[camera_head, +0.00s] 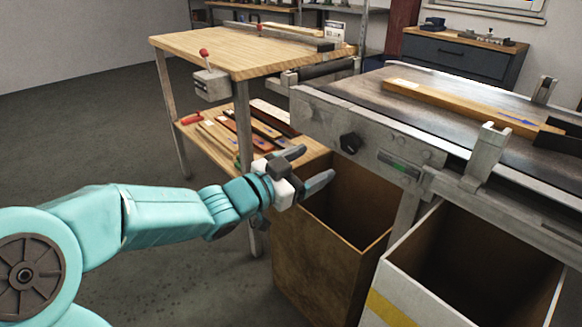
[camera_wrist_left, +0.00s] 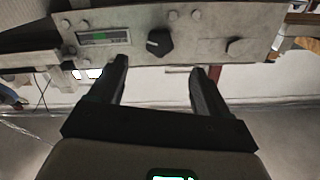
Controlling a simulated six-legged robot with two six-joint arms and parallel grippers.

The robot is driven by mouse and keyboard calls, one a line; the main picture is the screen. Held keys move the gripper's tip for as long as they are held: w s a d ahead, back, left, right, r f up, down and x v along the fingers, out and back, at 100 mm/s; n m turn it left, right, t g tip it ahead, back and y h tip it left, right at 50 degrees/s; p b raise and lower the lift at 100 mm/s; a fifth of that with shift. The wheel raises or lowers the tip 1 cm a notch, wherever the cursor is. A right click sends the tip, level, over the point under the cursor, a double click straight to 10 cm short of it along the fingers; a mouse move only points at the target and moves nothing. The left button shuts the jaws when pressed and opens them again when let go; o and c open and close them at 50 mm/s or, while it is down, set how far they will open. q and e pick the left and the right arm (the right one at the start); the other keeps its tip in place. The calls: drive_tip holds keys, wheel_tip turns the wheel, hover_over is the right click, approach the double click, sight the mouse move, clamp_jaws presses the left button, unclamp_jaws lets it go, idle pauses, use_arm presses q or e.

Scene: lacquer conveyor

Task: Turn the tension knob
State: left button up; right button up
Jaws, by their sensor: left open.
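The tension knob (camera_head: 350,142) is a black knob on the grey side plate of the conveyor (camera_head: 375,128). In the left wrist view the knob (camera_wrist_left: 159,42) sits on the plate beyond my fingertips, between them and slightly above. It carries a light mark. My left gripper (camera_head: 308,166) is open and empty, below and to the left of the knob and apart from it. Its two dark fingers also show in the left wrist view (camera_wrist_left: 160,72). A small gauge with a green band (camera_head: 398,163) is on the plate right of the knob. My right gripper is not in view.
A brown open box (camera_head: 330,260) and a white open box (camera_head: 455,285) stand under the conveyor. A wooden bench (camera_head: 245,50) with a red-knobbed lever box (camera_head: 211,84) stands behind left. A wooden strip (camera_head: 455,104) lies on the belt. The floor at left is clear.

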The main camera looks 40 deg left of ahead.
use_arm(q)
drive_tip(key=s, duration=0.5)
drive_tip(key=shift+a+p, duration=0.2)
drive_tip(key=shift+p, duration=0.15)
